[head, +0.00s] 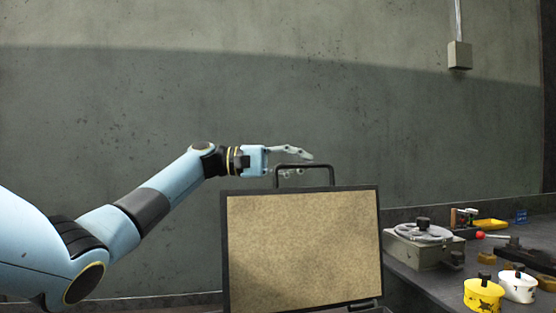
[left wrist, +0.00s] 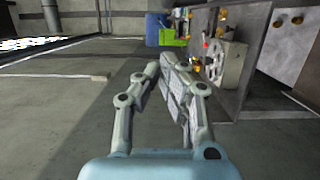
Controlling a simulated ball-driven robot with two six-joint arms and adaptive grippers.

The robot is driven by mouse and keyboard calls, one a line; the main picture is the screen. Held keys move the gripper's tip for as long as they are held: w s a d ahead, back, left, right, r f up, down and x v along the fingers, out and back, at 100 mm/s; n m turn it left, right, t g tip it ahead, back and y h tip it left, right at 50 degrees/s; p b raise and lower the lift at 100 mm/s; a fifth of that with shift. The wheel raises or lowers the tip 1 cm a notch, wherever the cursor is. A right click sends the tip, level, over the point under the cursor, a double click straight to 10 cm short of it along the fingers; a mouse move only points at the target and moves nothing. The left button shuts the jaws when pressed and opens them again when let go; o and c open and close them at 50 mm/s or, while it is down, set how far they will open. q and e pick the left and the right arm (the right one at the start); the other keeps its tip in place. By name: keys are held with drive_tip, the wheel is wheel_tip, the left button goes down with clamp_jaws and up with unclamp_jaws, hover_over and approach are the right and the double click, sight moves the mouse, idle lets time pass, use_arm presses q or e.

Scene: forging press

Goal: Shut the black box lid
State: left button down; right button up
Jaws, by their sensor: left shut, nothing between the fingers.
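The black box lid (head: 224,250) stands open and upright in the head view, with its tan inner lining (head: 305,250) facing me. A black handle (head: 305,167) rises from its top edge. The box body is mostly out of view below. My left gripper (head: 306,160) is at the lid's top edge, level with the handle, its fingers pointing right. Part of the fingers shows through the handle's opening; I cannot tell if they touch it. In the left wrist view the fingers (left wrist: 163,68) are shut with nothing between them. My right gripper is not in view.
A dark workbench (head: 425,285) on the right carries a grey device (head: 425,248), a yellow pot (head: 483,295), a white pot (head: 518,286) and a yellow tray (head: 490,224). A plain grey wall (head: 130,110) stands behind.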

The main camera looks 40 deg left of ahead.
use_arm(q)
drive_tip(key=s+d, duration=0.2)
drive_tip(key=shift+s+d+f, duration=0.1)
drive_tip(key=shift+s, duration=0.2)
